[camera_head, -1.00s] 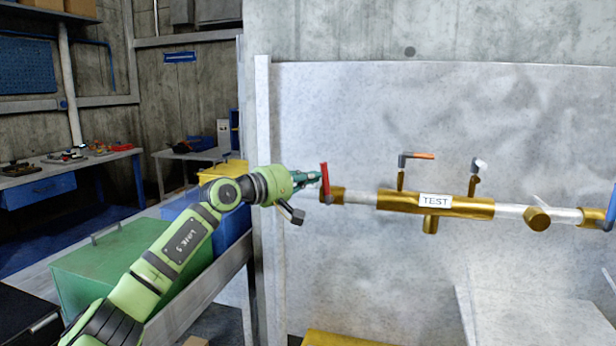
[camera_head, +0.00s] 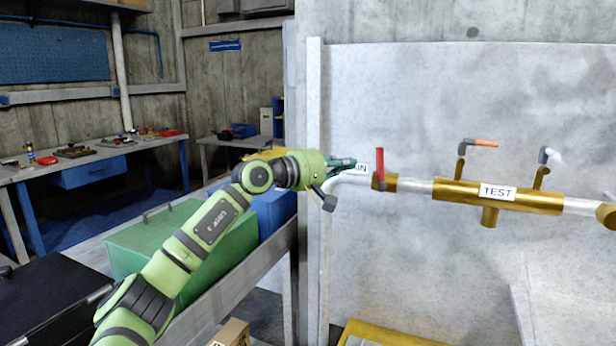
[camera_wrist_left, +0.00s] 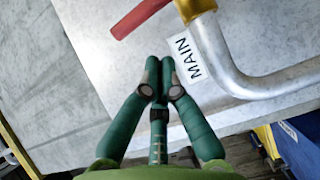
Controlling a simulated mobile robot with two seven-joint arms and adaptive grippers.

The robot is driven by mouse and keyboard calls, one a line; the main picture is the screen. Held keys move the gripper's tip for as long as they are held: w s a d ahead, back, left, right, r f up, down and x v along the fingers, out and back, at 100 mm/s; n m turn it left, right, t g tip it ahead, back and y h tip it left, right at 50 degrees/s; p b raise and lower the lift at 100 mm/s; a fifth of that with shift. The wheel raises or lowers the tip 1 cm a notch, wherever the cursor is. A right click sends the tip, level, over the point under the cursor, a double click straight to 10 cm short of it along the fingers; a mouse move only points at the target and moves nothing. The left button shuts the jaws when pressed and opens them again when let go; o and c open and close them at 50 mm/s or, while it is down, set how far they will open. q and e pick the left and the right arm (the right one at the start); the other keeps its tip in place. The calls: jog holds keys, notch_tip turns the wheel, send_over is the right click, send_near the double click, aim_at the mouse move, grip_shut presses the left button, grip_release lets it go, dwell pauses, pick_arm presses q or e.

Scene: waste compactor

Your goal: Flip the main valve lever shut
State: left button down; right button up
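The red main valve lever (camera_head: 379,166) stands upright, across the horizontal pipe, at the brass valve (camera_head: 387,183) on the wall. In the left wrist view the red lever (camera_wrist_left: 138,17) is at the top, beside the brass fitting (camera_wrist_left: 194,8) and a MAIN label (camera_wrist_left: 187,59). My left gripper (camera_head: 352,163) is just left of the lever, apart from it, and partly covers the label in the head view. In the wrist view the gripper's green fingers (camera_wrist_left: 160,68) are together with nothing between them. My right gripper is not in view.
A brass TEST pipe section (camera_head: 470,194) with two smaller levers, one orange (camera_head: 485,143) and one white (camera_head: 552,156), lies to the right. A green box (camera_head: 180,240) and a blue bin (camera_head: 277,207) stand below my left arm. A yellow tray (camera_head: 385,335) is below the pipe.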

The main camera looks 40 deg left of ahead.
pick_arm(q)
jog(key=b+v, duration=0.3)
jog(key=v, duration=0.6)
jog(key=shift+s+f+b, duration=0.35)
jog(key=shift+f, duration=0.05)
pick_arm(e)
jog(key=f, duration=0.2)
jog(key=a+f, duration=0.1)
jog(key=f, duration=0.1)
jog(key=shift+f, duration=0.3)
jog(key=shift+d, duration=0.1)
pick_arm(q)
jog(key=shift+a, duration=0.1)
jog(key=shift+w+f, duration=0.1)
